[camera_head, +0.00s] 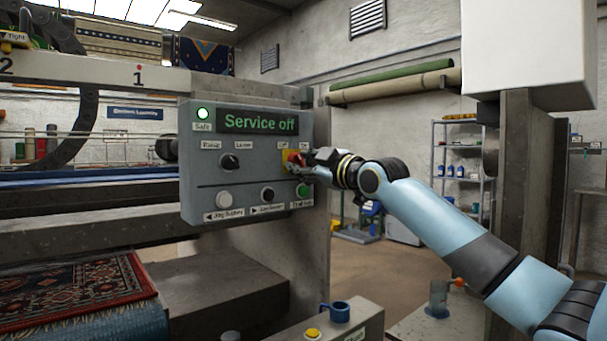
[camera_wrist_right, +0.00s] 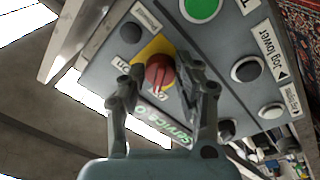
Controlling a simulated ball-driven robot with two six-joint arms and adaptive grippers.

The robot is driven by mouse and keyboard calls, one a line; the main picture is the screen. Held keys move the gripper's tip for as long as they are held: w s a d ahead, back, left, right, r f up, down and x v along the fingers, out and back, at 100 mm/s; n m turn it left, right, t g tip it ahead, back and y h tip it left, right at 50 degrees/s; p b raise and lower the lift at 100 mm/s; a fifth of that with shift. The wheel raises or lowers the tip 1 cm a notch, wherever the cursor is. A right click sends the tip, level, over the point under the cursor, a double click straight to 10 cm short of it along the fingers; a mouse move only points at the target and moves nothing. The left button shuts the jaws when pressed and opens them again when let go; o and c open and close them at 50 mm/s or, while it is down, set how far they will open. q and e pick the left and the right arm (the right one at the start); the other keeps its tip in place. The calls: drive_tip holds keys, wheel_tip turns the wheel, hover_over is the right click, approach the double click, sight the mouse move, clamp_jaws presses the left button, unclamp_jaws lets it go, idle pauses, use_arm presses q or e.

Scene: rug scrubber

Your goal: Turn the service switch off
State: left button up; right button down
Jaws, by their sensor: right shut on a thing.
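The service switch is a red rotary knob on a yellow plate (camera_head: 286,157) on the grey control panel (camera_head: 236,187) in the head view. My right gripper (camera_head: 299,160) reaches it from the right. In the right wrist view the red knob (camera_wrist_right: 159,73) sits between the two dark fingertips of my right gripper (camera_wrist_right: 158,88), which are shut on it. The panel display (camera_head: 258,122) reads "Service off" in green. A green lamp (camera_head: 203,113) labelled "Safe" is lit. My left gripper is not in view.
Below the switch are a green button (camera_head: 303,190), a black button (camera_head: 267,194) and a white button (camera_head: 224,199). A black selector knob (camera_head: 229,162) is left of the switch. A patterned rug (camera_head: 75,290) lies lower left. Open floor lies behind my right arm.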

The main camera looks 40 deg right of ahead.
drive_tip(key=shift+f+n+b, duration=0.15)
drive_tip(key=shift+n+b, duration=0.2)
drive_tip(key=shift+n, duration=0.25)
drive_tip(key=c, duration=0.9)
unclamp_jaws()
drive_tip(key=shift+c, duration=0.2)
drive_tip(key=s, duration=0.7)
drive_tip(key=shift+s+d+f, duration=0.2)
drive_tip(key=shift+s+f, duration=0.05)
drive_tip(key=shift+f, duration=0.1)
